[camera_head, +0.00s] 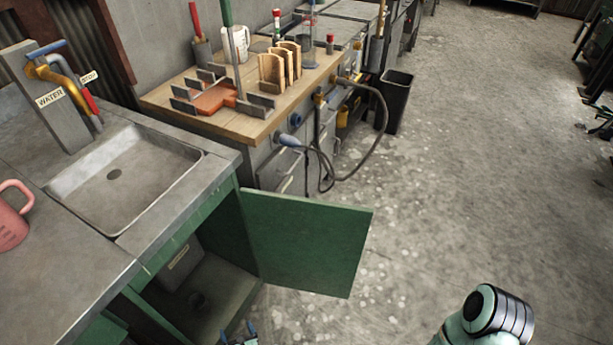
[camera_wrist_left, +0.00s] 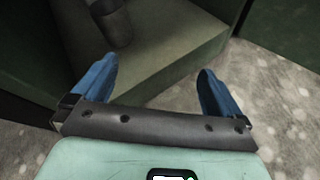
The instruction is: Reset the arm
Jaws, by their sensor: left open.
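My left gripper (camera_wrist_left: 158,88) shows in the left wrist view with its two blue fingers spread apart and nothing between them. It points at the floor of the open cabinet. In the head view the same gripper (camera_head: 240,338) shows only in part at the bottom edge, just in front of the cabinet opening. A teal and black arm link of mine (camera_head: 490,315) is at the lower right of the head view. My right gripper is not seen.
A green cabinet door (camera_head: 305,243) stands open under the sink (camera_head: 125,180), close to my left gripper. A dark cylindrical thing (camera_wrist_left: 112,22) is inside the cabinet. A wooden-topped bench (camera_head: 240,122) and black bin (camera_head: 397,100) stand behind.

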